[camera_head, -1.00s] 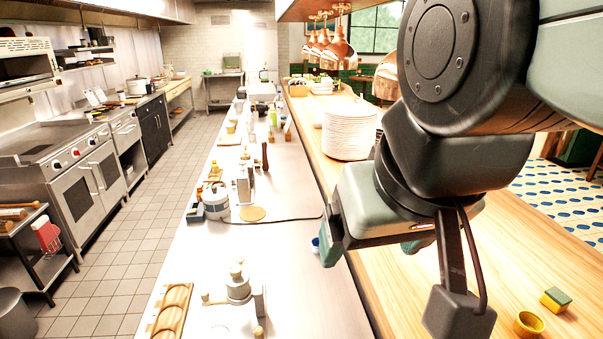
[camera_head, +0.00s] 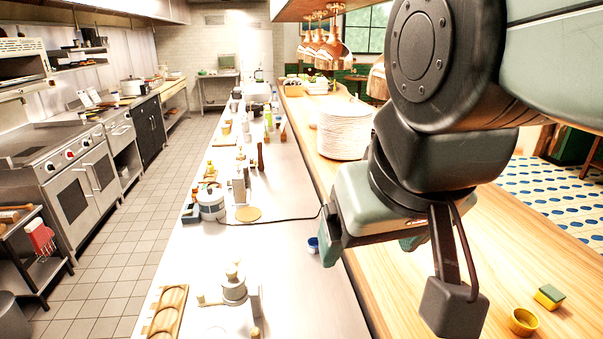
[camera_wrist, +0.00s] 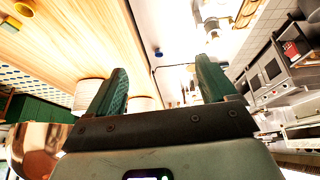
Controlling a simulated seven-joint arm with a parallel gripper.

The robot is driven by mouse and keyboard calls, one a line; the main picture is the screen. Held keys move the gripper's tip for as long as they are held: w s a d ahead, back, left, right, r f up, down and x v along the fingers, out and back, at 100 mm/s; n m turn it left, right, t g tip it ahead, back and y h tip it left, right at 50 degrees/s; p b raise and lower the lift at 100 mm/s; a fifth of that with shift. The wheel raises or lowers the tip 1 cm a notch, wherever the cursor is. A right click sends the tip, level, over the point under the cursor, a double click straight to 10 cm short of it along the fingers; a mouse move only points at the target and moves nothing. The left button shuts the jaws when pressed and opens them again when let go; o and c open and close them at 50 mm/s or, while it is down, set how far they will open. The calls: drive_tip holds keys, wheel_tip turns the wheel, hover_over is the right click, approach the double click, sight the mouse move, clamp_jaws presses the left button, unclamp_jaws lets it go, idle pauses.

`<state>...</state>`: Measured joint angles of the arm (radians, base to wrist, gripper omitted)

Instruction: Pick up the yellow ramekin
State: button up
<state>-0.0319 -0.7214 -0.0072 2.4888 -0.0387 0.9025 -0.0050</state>
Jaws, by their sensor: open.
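The yellow ramekin (camera_head: 523,321) stands on the wooden counter (camera_head: 480,250) at the lower right of the head view. A small yellow round shape, apparently the same ramekin (camera_wrist: 24,8), shows at the top left corner of the wrist view. My gripper (camera_head: 371,248) is in the air, well to the left of the ramekin in the head view. Its two green fingers stand wide apart in the wrist view (camera_wrist: 161,68), with nothing held between them.
A yellow and green sponge (camera_head: 548,296) lies close beside the ramekin. A tall plate stack (camera_head: 345,133) stands farther back on the wood. A small blue bowl (camera_head: 313,245) sits on the steel counter. Copper lamps (camera_head: 330,45) hang at the back. Wood around the ramekin is mostly clear.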

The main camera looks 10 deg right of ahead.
drive_tip(key=w+d+f+n+g+h, duration=0.35)
drive_tip(key=d+f, duration=0.35)
drive_tip(key=d, duration=0.3)
drive_tip(key=w+d+f+n+g+h, duration=0.2)
drive_tip(key=w+d+f+g+h, duration=0.3)
drive_tip(key=d, duration=0.5)
drive_tip(key=n+h, duration=0.4)
drive_tip(key=n, duration=0.6)
approach(534, 321)
drive_tip(key=shift+d+f+g, duration=0.35)
drive_tip(key=shift+d, duration=0.45)
drive_tip(key=shift+x, duration=3.05)
drive_tip(key=shift+f, duration=0.15)
drive_tip(key=shift+c, duration=0.5)
drive_tip(key=c, duration=1)
